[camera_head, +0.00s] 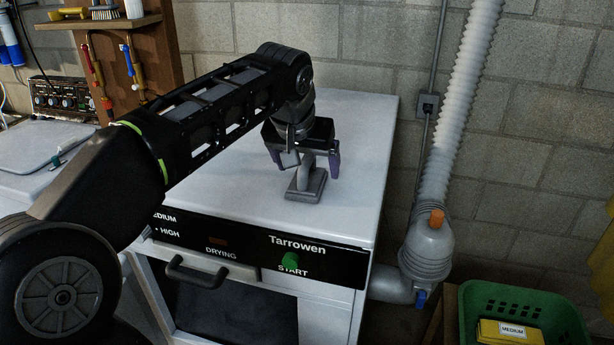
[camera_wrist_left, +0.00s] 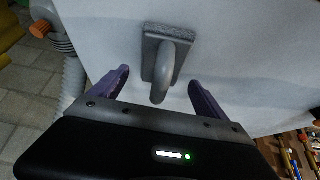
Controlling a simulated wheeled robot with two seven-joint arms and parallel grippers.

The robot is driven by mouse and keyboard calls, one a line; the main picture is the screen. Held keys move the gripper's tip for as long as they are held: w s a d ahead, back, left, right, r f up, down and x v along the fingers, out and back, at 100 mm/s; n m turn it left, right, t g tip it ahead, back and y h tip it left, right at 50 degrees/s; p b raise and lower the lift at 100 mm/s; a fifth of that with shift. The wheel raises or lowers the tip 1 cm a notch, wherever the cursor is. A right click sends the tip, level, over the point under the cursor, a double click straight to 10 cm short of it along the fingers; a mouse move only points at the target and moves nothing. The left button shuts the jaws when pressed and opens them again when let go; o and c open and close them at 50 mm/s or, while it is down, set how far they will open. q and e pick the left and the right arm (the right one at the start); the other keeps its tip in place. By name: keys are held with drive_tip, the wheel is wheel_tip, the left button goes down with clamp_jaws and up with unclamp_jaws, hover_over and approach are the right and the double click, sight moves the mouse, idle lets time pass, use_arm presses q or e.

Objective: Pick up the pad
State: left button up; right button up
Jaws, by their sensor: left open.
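The pad (camera_head: 306,186) is a grey block with an upright handle, lying on the white top of the Tarrowen dryer (camera_head: 350,120). In the left wrist view the pad (camera_wrist_left: 154,62) shows its rough grey edge and a curved handle pointing toward my gripper. My right gripper is not in view.
A ribbed white hose (camera_head: 460,110) and grey duct stand right of the dryer. A green basket (camera_head: 520,305) with a yellow box (camera_head: 508,333) sits at the lower right. A wooden tool rack (camera_head: 130,60) is at the left. The dryer top around the pad is clear.

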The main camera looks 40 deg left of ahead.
use_arm(q)
drive_tip(key=shift+x, duration=0.8)
drive_tip(key=c, duration=1.5)
drive_tip(key=shift+r, duration=0.25)
wheel_tip(320, 180, up, 10)
drive_tip(key=shift+f+p, duration=0.15)
drive_tip(key=shift+p, duration=0.15)
